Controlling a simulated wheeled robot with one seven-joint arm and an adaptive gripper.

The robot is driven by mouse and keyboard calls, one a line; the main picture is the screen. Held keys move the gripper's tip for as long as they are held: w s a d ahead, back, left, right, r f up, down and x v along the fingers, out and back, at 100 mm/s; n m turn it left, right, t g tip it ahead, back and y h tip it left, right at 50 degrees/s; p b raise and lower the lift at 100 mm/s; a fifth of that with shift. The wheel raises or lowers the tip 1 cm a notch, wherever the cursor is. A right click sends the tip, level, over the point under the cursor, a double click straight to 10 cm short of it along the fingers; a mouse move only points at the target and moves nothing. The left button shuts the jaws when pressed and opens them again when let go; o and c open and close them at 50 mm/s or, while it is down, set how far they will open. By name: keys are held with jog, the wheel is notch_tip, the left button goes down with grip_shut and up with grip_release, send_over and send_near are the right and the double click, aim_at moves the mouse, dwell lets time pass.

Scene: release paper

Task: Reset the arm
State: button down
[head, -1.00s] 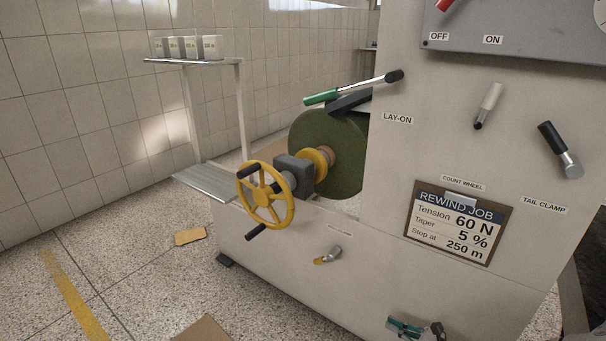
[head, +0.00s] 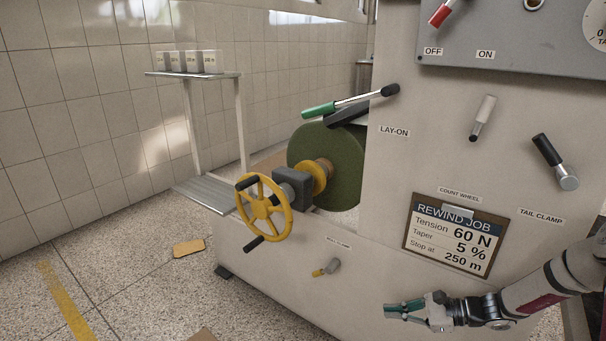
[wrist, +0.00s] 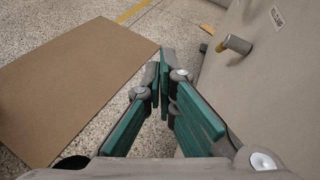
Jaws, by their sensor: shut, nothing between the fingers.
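My gripper (head: 405,310) is at the lower right of the head view, in front of the machine's lower panel. Its teal-padded fingers are closed together and hold nothing. My arm reaches in from the right edge. In the wrist view my gripper (wrist: 163,52) points forward with its fingertips meeting. A small grey knob-like lever with a yellow end (head: 327,267) is on the lower panel, left of my gripper and apart from it. It also shows at the upper right of the wrist view (wrist: 236,44).
The rewind machine (head: 330,230) carries a yellow handwheel (head: 264,206), a green roll (head: 340,165), a lay-on lever (head: 345,103), a tail clamp handle (head: 555,162) and a job board (head: 454,238). A brown sheet (wrist: 70,80) lies on the speckled floor.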

jog(key=s+a+r+n+g+h, duration=0.35)
jog(key=s+r+n, duration=0.35)
jog(key=r, duration=0.5)
jog(key=s+a+r+n+g+h, duration=0.4)
jog(key=s+r, duration=0.4)
jog(key=r, duration=0.5)
jog(key=s+d+r+n+t+h, duration=0.1)
jog(key=s+r+n+t+h, duration=0.2)
jog(key=s, duration=0.9)
jog(key=s+d+r+n+h, duration=0.25)
jog(key=s+r+n, duration=0.2)
jog(key=s, duration=0.75)
notch_tip(320, 180, up, 35)
jog(key=t+p, duration=0.4)
jog(key=p, duration=2.9)
jog(key=shift+r+h, duration=0.15)
jog(key=shift+h, duration=0.15)
jog(key=shift+a+n, duration=0.1)
jog(key=shift+n, duration=0.15)
